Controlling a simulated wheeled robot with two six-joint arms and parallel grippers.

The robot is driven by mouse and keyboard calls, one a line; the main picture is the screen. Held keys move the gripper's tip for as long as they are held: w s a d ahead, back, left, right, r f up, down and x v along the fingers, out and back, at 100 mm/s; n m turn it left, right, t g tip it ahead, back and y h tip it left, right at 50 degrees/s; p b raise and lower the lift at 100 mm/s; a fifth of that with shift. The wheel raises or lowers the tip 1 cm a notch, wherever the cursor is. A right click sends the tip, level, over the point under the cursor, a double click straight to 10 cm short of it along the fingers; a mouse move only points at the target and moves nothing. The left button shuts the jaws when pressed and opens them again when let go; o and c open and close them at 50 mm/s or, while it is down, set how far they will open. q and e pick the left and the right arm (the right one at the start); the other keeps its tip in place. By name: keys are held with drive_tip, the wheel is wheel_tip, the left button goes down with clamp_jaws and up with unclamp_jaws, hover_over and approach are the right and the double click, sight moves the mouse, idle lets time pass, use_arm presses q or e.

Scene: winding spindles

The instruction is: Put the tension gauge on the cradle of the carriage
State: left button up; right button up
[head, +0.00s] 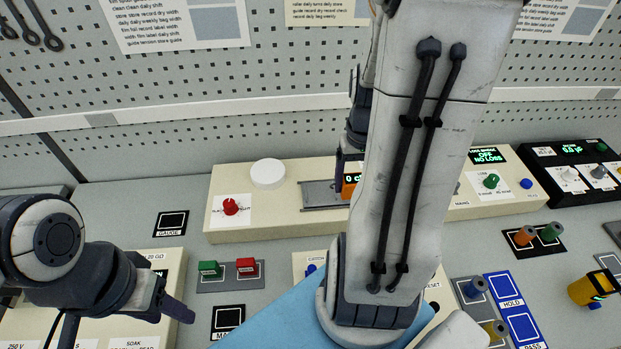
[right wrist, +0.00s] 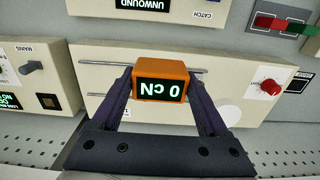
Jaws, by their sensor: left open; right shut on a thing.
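The tension gauge is an orange box with a lit "0 cN" display (right wrist: 161,90), held between the dark fingers of my right gripper (right wrist: 160,82) in the right wrist view. In the head view only a sliver of the gauge (head: 349,187) shows beside my right arm, which hides most of that gripper. The gauge is over the metal rails (right wrist: 108,66) of the cream winder unit. The grey metal carriage part (head: 320,195) shows left of it in the head view. The cradle is hidden, so I cannot tell whether the gauge touches it. My left gripper (head: 172,306) is open and empty at lower left.
The cream unit (head: 226,232) has a red knob (head: 230,206) and a white disc (head: 268,173). The black pad labelled GAUGE (head: 171,222) is empty. Green and red pieces (head: 247,268) sit on a grey holder. A blue surface (head: 270,322) lies in front, partly under my right arm.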

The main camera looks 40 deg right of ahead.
drive_tip(key=w+f+p, duration=0.1)
drive_tip(key=w+f, duration=0.1)
drive_tip(key=w, duration=0.1)
drive_tip(key=w+f+p, duration=0.1)
drive_tip(key=w+f, duration=0.1)
drive_tip(key=w, duration=0.2)
drive_tip(key=w+f, duration=0.2)
drive_tip(key=w, duration=0.2)
drive_tip(key=shift+a+f+p, duration=0.15)
drive_tip(key=shift+f+p, duration=0.15)
drive_tip(key=shift+p, duration=0.1)
wheel_tip(320, 180, down, 4)
drive_tip(key=shift+r+p, duration=0.15)
drive_tip(key=shift+p, duration=0.55)
drive_tip(key=shift+f, duration=0.2)
